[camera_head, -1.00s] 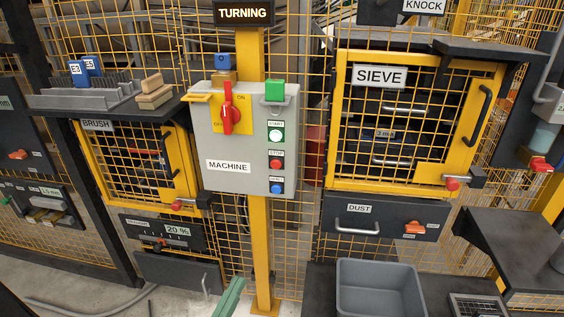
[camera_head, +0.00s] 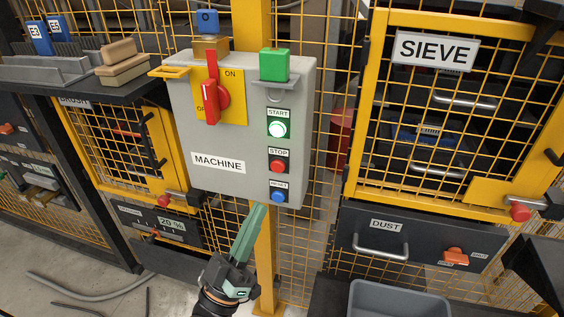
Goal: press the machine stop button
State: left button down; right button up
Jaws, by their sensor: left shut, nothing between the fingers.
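The grey machine control box (camera_head: 240,130) is mounted on a yellow post. The red stop button (camera_head: 277,166) sits under the STOP label, in a column between the lit green start button (camera_head: 278,129) above and the blue reset button (camera_head: 278,197) below. My left gripper (camera_head: 258,210) points up from below, with its fingers shut and empty. In the picture its tips are just below the box's lower edge, left of and below the blue button. Whether they touch the box I cannot tell. My right gripper is not in view.
A red rotary switch (camera_head: 211,92) and a green block (camera_head: 274,65) are on the box. The yellow post (camera_head: 265,262) runs down behind my gripper. The sieve cage (camera_head: 440,120) stands right, and a grey bin (camera_head: 398,300) is low right.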

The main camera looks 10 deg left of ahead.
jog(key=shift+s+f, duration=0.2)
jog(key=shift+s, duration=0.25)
pick_arm(q)
jog(key=b, duration=0.3)
send_near(281, 163)
jog(key=shift+s+r+x, duration=0.15)
jog(key=shift+x, duration=0.7)
jog(key=shift+s+r+x, duration=0.15)
jog(key=shift+x, duration=0.7)
jog(key=shift+s+r+x, duration=0.15)
jog(key=shift+x, duration=0.7)
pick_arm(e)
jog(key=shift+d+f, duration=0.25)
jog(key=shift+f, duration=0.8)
pick_arm(q)
jog(key=shift+w+f, duration=0.1)
jog(key=shift+w, duration=0.05)
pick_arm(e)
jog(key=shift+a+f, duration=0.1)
pick_arm(q)
jog(key=shift+w+d, duration=0.1)
jog(key=shift+w, duration=0.15)
